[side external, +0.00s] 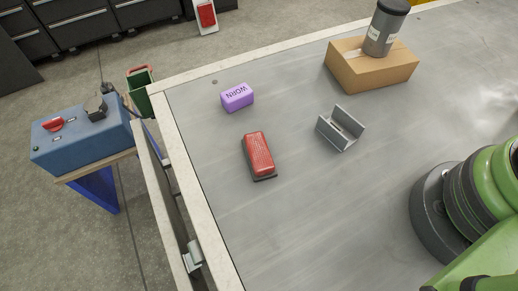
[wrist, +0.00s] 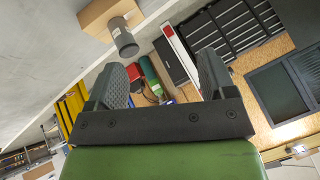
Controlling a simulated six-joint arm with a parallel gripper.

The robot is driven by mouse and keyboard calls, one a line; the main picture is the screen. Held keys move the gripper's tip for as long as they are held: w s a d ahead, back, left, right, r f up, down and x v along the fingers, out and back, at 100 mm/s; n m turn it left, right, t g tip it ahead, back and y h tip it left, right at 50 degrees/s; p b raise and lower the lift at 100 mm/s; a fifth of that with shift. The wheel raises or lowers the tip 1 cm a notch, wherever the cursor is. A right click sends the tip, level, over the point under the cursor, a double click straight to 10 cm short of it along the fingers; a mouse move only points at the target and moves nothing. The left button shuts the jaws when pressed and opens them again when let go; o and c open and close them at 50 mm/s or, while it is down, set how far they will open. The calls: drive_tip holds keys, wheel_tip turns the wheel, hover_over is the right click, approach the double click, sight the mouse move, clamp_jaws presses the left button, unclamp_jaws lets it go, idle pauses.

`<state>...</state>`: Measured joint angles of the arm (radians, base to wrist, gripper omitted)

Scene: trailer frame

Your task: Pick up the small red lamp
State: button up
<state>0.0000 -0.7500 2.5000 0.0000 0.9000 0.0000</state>
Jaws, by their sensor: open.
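The small red lamp (side external: 258,155) lies on the grey table top in the side view, left of the middle. It has a ribbed red lens on a dark base. My gripper (wrist: 165,80) shows in the wrist view with its two dark fingers spread apart and nothing between them. The gripper is outside the side view, where only part of my green arm shows at the lower right. The lamp is not clearly visible in the wrist view.
A purple block marked WORN (side external: 237,97) lies behind the lamp. A grey metal bracket (side external: 341,129) stands to its right. A cardboard box (side external: 371,69) bears a grey cylinder (side external: 386,28) at the back. A pale raised edge (side external: 205,215) borders the table. The table in front of the lamp is clear.

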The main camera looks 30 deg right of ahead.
drive_tip(key=n+g+h, duration=0.2)
drive_tip(key=g, duration=0.5)
hover_over(259, 150)
wheel_tip(259, 150, down, 26)
drive_tip(key=shift+s+r, duration=0.1)
drive_tip(key=shift+r, duration=0.15)
drive_tip(key=shift+f, duration=2.8)
drive_tip(key=shift+c, duration=0.4)
